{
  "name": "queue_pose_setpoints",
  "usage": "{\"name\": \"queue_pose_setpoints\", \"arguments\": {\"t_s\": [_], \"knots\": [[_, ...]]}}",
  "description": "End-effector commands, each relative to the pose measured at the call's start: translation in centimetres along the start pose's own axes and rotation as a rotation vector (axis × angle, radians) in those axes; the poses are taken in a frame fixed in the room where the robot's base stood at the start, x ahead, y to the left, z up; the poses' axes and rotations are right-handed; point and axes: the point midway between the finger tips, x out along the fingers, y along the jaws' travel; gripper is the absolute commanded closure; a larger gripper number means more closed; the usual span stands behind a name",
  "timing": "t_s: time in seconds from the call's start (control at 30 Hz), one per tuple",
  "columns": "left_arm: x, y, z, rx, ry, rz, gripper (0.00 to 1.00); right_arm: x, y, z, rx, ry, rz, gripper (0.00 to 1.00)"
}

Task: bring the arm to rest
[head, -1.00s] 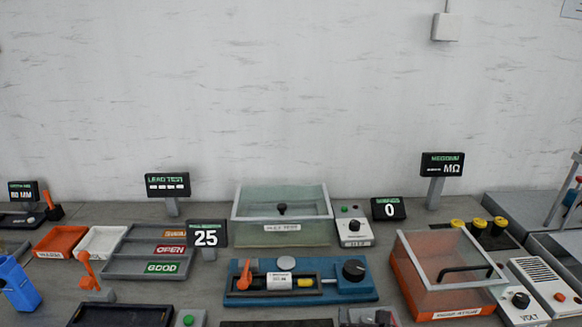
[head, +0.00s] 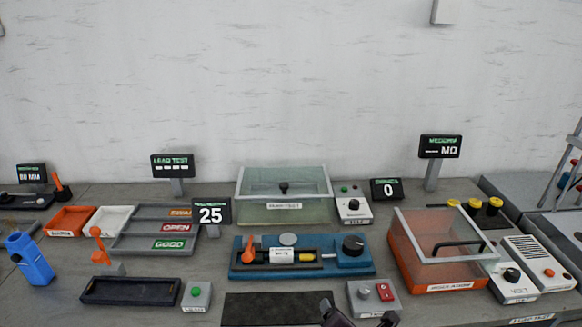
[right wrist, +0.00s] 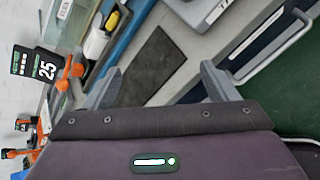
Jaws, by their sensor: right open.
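My right gripper shows in the right wrist view (right wrist: 161,82) with its two grey fingers spread wide and nothing between them. Beyond the fingers lie a dark flat mat and grey bench top. In the head view, dark parts that look like my right gripper (head: 358,317) just enter at the bottom edge, in front of a small grey box with a red switch (head: 385,291). The rest of the right arm is out of the picture. My left gripper is not in view.
The blue fixture (head: 300,271) with an orange lever and black knob stands mid-bench, behind the dark mat (head: 280,311). An orange lidded box (head: 450,287) stands right. A clear-lidded box (head: 284,210) is behind. Sorting trays (head: 135,244) and a blue holder (head: 32,262) are left.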

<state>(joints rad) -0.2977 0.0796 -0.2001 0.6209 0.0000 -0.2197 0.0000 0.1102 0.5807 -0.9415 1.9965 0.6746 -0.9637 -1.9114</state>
Motion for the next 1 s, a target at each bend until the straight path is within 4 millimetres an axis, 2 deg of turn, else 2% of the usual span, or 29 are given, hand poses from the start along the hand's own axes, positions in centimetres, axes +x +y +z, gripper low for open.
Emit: {"name": "queue_pose_setpoints", "arguments": {"t_s": [0.13,0.27,0.4,0.5,0.7,1.0], "knots": [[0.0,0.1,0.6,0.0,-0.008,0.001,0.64,-2.2,0.3,-1.7,0.368,0.1,-0.065,0.2],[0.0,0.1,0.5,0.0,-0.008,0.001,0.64,-4.7,-0.5,-2.4,0.793,0.163,-0.184,0.2],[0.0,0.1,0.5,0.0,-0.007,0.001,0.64,-7.5,-2.6,-2.1,1.229,0.153,-0.344,0.2],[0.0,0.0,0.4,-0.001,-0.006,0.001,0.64,-9.1,-4.3,-1.6,1.463,0.107,-0.44,0.2],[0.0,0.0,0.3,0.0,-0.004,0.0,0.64,-11.6,-7.5,-0.8,1.782,-0.016,-0.579,0.2],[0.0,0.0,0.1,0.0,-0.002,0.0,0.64,-15.1,-11.8,0.2,2.111,-0.247,-0.72,0.2]]}}
